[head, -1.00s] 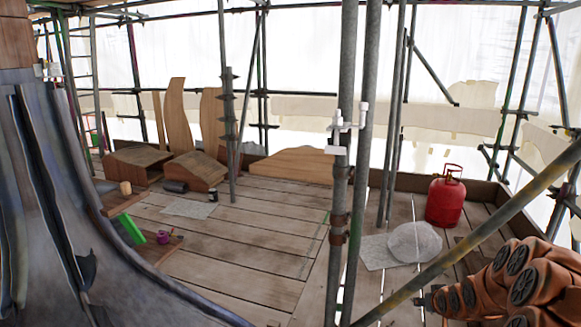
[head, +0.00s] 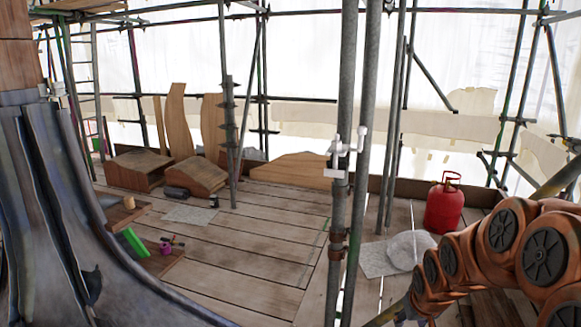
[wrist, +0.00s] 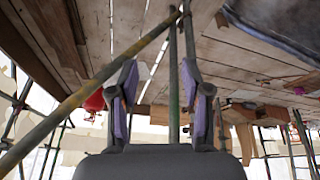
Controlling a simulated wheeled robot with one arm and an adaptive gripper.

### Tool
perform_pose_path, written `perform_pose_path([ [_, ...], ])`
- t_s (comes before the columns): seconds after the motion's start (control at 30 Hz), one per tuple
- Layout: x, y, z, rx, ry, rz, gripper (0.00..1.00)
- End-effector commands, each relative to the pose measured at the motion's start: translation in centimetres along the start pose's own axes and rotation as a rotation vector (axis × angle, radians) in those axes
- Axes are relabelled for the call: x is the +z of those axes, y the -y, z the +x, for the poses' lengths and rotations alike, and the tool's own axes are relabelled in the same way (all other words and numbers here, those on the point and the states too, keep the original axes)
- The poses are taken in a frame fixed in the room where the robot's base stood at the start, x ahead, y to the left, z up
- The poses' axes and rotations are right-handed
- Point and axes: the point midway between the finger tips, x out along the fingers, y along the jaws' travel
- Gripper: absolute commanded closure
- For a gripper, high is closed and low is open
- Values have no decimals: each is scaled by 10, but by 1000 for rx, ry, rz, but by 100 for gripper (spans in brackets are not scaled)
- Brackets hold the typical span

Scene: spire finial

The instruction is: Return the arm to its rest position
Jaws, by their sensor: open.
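My gripper (wrist: 162,78) shows in the wrist view with its two fingers apart and nothing between them. That view is upside down, with the plank floor at the top. A scaffold pole (wrist: 173,90) shows in the gap between the fingers; I cannot tell how far beyond them it is. In the head view my orange arm curves in from the lower right, and the gripper itself is not visible there.
Upright scaffold poles (head: 346,160) stand mid-view, close left of my arm. A slanting pole (wrist: 85,95) crosses the wrist view. A red gas bottle (head: 444,207) and a grey wrapped lump (head: 411,250) are at right. A green block (head: 135,242) lies at left. Central planks are clear.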

Motion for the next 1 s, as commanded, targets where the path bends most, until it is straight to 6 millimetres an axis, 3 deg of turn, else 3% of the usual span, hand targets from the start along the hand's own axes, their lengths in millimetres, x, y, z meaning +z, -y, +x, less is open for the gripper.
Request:
perform_pose_path([
  [0.1, 14, 12, -32, -1, 42, -6, 52],
  [0.47, 71, 41, -111, -3, 185, -15, 52],
  [1.0, 172, 76, -223, -22, 400, -15, 52],
])
